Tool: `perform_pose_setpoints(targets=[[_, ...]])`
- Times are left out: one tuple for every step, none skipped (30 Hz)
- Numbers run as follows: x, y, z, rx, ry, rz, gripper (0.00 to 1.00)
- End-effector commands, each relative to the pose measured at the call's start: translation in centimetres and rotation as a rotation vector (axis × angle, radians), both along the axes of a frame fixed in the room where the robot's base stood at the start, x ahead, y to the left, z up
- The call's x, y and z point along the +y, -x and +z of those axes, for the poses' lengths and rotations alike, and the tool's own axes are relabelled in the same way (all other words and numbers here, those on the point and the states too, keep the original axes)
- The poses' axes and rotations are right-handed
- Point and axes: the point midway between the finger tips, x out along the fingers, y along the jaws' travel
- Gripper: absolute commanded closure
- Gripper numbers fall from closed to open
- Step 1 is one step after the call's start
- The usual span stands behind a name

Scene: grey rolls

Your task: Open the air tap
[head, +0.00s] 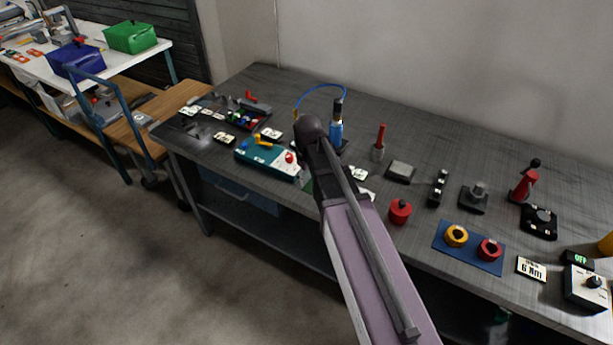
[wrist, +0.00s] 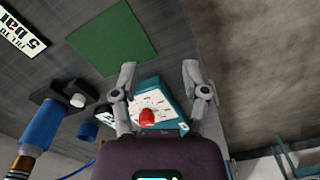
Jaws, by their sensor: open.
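A teal box (head: 265,160) lies on the bench, with a yellow part (head: 264,144), a white face and a red knob (head: 290,157). No label names the air tap, so I cannot tell which part it is. In the wrist view, my gripper (wrist: 158,72) is open and empty, its fingers spread on either side of the white face (wrist: 155,100). The red knob (wrist: 147,117) shows near the gripper's body; I cannot tell contact. A blue cylinder (head: 336,131) with a blue hose (head: 318,88) stands behind my arm.
A "5 bar" card (wrist: 22,36) and a green mat (wrist: 112,38) lie near the box. A dark tray (head: 238,112) of small parts is behind it. A red-handled tool (head: 379,145) and a red ring (head: 400,211) stand right of my arm. Open floor lies in front.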

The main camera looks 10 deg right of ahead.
Motion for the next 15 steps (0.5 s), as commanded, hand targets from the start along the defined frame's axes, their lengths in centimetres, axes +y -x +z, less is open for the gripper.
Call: perform_pose_setpoints(targets=[[0.0,0.0,0.0,0.000,0.000,0.000,0.42],[0.0,0.0,0.0,0.000,0.000,0.000,0.42],[0.0,0.0,0.0,0.000,0.000,0.000,0.42],[0.0,0.1,0.0,0.000,0.000,-0.002,0.42],[-0.1,0.2,0.0,0.000,0.000,-0.005,0.42],[-0.3,0.5,0.0,0.000,0.000,-0.013,0.42],[-0.5,0.8,0.0,0.000,0.000,-0.024,0.42],[-0.7,1.2,0.0,0.000,0.000,-0.038,0.42],[-1.1,1.9,0.0,0.000,0.000,-0.060,0.42],[-1.5,2.6,0.0,0.000,0.000,-0.083,0.42],[-2.0,3.3,0.0,0.000,0.000,-0.107,0.42],[-2.6,4.3,0.0,0.000,0.000,-0.145,0.42],[-3.1,5.1,0.0,0.000,0.000,-0.177,0.42],[-3.6,6.0,0.0,0.000,0.000,-0.209,0.42],[-4.2,7.2,0.0,0.000,0.000,-0.255,0.42]])
